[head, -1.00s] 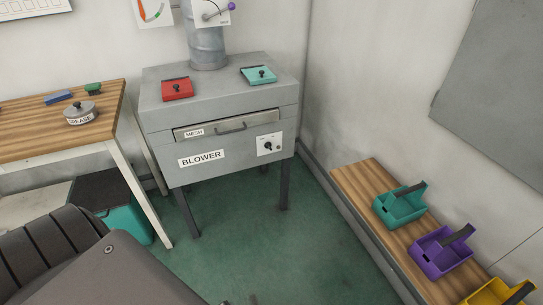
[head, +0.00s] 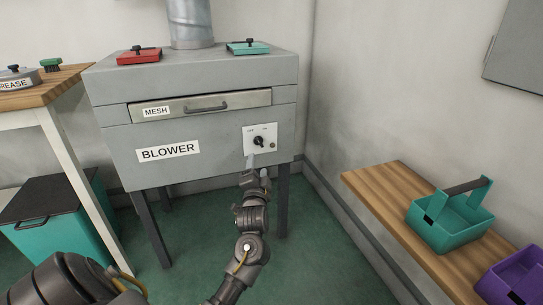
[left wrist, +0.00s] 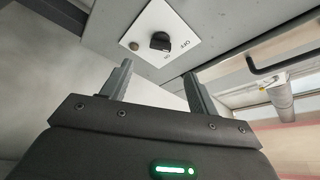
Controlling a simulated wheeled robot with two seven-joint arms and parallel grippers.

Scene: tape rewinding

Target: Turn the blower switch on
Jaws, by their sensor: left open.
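The blower (head: 215,155) is a grey metal cabinet on legs, labelled BLOWER. Its switch is a small black knob (head: 258,141) on a white plate at the right of the front face, with OFF marked at the plate's upper left. The knob also shows in the left wrist view (left wrist: 160,41), just ahead of the fingertips. I cannot tell for sure where it points. My left gripper (head: 257,168) is open and empty, just below the knob in the head view; its two fingers show apart in the left wrist view (left wrist: 157,76). My right gripper is not in view.
A MESH drawer (head: 200,105) with a handle is above the switch. Red (head: 139,57) and teal (head: 248,48) lids lie on the cabinet top. A wooden bench (head: 385,185) with teal (head: 450,225) and purple (head: 515,280) bins stands at right. Green floor lies between.

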